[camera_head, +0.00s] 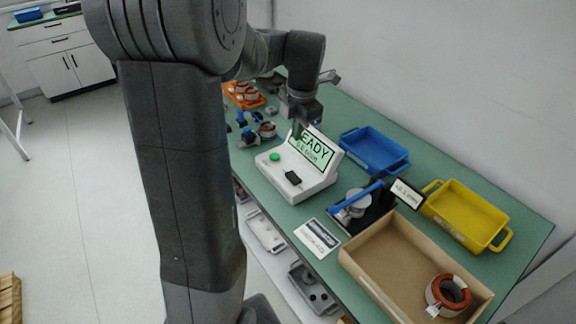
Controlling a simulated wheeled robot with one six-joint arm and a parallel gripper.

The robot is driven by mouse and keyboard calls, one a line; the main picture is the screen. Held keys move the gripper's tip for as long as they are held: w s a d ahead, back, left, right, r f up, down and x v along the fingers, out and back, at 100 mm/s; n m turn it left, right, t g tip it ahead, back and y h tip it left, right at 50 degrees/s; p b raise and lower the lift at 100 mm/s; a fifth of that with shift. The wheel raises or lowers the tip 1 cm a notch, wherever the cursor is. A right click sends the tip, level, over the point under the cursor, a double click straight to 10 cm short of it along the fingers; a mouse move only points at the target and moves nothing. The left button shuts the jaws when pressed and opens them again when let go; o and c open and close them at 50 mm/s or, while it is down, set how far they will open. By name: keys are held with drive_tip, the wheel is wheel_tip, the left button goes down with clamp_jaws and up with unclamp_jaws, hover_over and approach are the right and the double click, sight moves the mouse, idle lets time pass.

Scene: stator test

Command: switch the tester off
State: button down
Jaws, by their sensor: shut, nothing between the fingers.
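The tester (312,192) is a white console with a sloped screen (314,148) on the green bench. The screen is lit and the part I can read says "EADY", with smaller text below; its left end is partly hidden by my gripper. A green button (274,157) and a black switch (293,178) sit on its lower front panel. The switch's position is too small to tell. My gripper (297,131) points down, shut and empty, at the screen's upper left. I cannot tell whether it touches the tester.
A blue tray (404,168) stands behind right of the tester. A fixture with a blue lever (357,197), a printed card (317,238), a yellow tray (498,240) and a cardboard box (360,275) holding a copper-wound stator (431,294) are to the right. Small fixtures (265,130) stand left.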

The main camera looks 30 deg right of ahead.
sight(291, 174)
drive_tip(key=f, duration=0.4)
drive_tip(key=w+f, duration=0.1)
drive_tip(key=f, duration=0.4)
drive_tip(key=f+p, duration=0.1)
drive_tip(key=f, duration=0.4)
drive_tip(key=shift+w+a, duration=0.1)
drive_tip(key=shift+w, duration=0.2)
